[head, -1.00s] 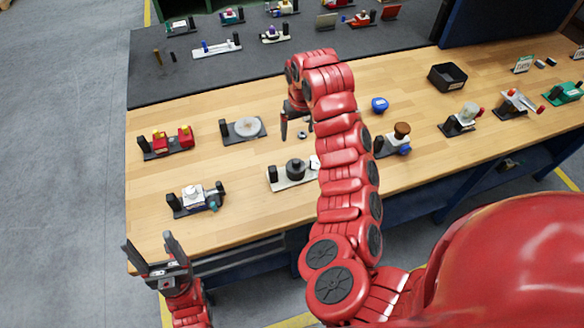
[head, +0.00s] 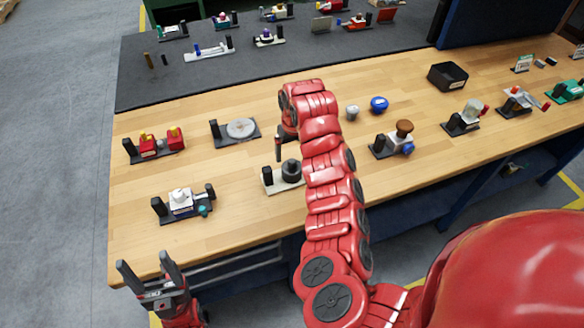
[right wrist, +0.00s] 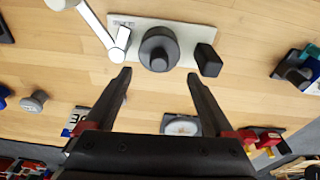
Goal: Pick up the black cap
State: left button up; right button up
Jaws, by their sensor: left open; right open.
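The black cap (head: 291,171) is a round dark piece with a wider base, standing on a white plate (head: 282,186) near the table's front. It shows in the right wrist view (right wrist: 158,48) just beyond my fingertips, centred between them. My right gripper (right wrist: 159,76) is open and empty, its two fingers spread wider than the cap. In the head view one of its fingers shows just behind the cap; my arm hides the rest. My left gripper (head: 145,268) is open and empty in front of the table's front left corner.
A black block (right wrist: 207,60) and a grey-white lever (right wrist: 119,46) flank the cap on the plate. A round grey disc fixture (head: 241,129), a red fixture (head: 156,146) and a white-topped fixture (head: 182,203) stand nearby. A black bin (head: 447,76) stands further right.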

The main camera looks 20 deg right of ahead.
aim_at(292, 161)
notch_tip(292, 161, down, 4)
jog(key=p, duration=0.2)
jog(key=shift+d+f+p, duration=0.1)
jog(key=shift+f+p, duration=0.05)
jog(key=shift+p, duration=0.25)
jog(key=shift+f, duration=0.2)
jog(key=c, duration=1.3)
